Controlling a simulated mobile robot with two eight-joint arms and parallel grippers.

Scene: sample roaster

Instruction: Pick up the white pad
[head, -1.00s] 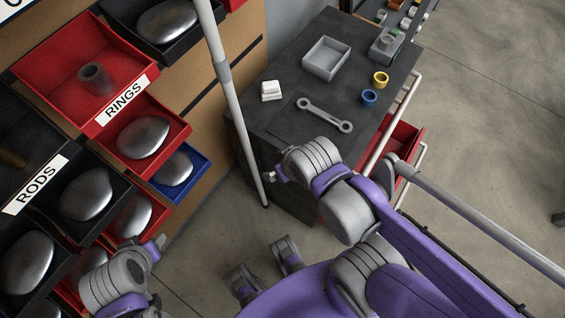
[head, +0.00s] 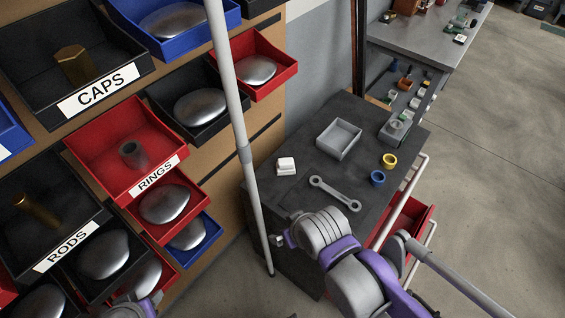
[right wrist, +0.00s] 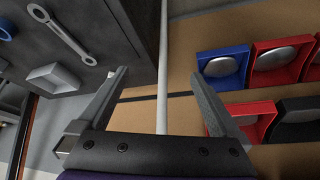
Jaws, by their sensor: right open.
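The white pad (head: 286,166) is a small pale block on the dark bench top (head: 300,205), near its left edge, left of the grey tray and the wrench. My right gripper (right wrist: 160,92) is open and empty in the right wrist view. In the head view my right arm comes in from the lower right, its wrist in front of the bench, below and apart from the pad.
A grey tray (head: 339,139), a wrench (head: 335,194), a blue ring (head: 377,178) and a yellow ring (head: 389,160) lie on the bench. A pale upright pole (head: 243,160) stands close to the bench's left side. Bins, including a red rings bin (head: 110,170), fill the left.

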